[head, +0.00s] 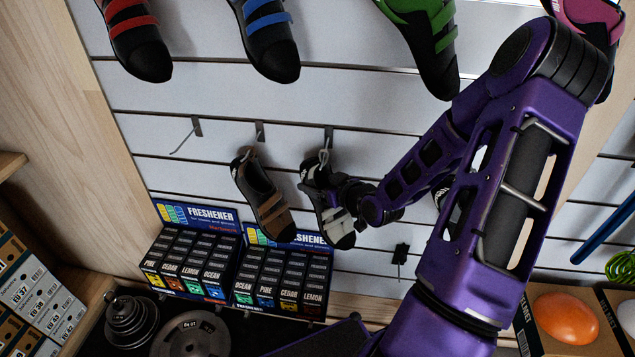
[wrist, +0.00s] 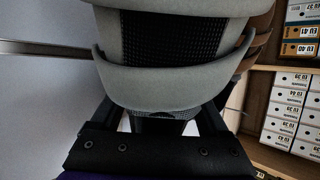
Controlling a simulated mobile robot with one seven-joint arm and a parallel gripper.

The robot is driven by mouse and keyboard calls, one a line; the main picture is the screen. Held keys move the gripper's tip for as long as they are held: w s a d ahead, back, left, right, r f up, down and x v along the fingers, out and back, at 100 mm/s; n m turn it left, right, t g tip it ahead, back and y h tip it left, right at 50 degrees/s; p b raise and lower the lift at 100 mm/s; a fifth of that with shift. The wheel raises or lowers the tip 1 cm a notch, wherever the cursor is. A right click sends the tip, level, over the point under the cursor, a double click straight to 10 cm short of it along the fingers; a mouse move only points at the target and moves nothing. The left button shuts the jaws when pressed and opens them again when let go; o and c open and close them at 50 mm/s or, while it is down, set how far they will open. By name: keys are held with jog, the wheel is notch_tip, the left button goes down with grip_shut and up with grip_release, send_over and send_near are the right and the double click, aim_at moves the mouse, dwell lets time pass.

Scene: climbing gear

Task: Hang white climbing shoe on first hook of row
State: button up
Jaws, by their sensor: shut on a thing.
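The white climbing shoe (head: 337,226), pale grey-white with black parts, hangs toe down at the third hook from the left (head: 328,135). Its heel loop is close to that hook; whether the loop is around it I cannot tell. My gripper (head: 345,191) is shut on the shoe from the right, near its upper part. In the wrist view the shoe's grey straps (wrist: 165,88) fill the space between my fingers. The leftmost hook (head: 187,135) is empty. A brown shoe (head: 263,200) hangs at the second hook (head: 260,132), just left of the white shoe.
Freshener boxes (head: 195,262) stand below the hooks. Red (head: 135,35), blue (head: 268,38) and green (head: 425,35) shoes hang above. My arm hides part of the right wall. Weight plates (head: 188,335) lie at the lower left. Shoe boxes (wrist: 292,110) show at right in the wrist view.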

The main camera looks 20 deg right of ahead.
jog(key=shift+s, duration=0.1)
jog(key=shift+s+a+r, duration=0.1)
jog(key=shift+s+a, duration=0.4)
jog(key=shift+s, duration=0.2)
jog(key=shift+s+a+r, duration=0.1)
jog(key=shift+s+a, duration=0.4)
jog(key=shift+s, duration=0.2)
jog(key=shift+s+a+b, duration=0.25)
jog(key=shift+s+a, duration=0.25)
jog(key=shift+s, duration=0.2)
jog(key=shift+s+a+b, duration=0.2)
jog(key=shift+s+a, duration=0.25)
jog(key=shift+s, duration=0.25)
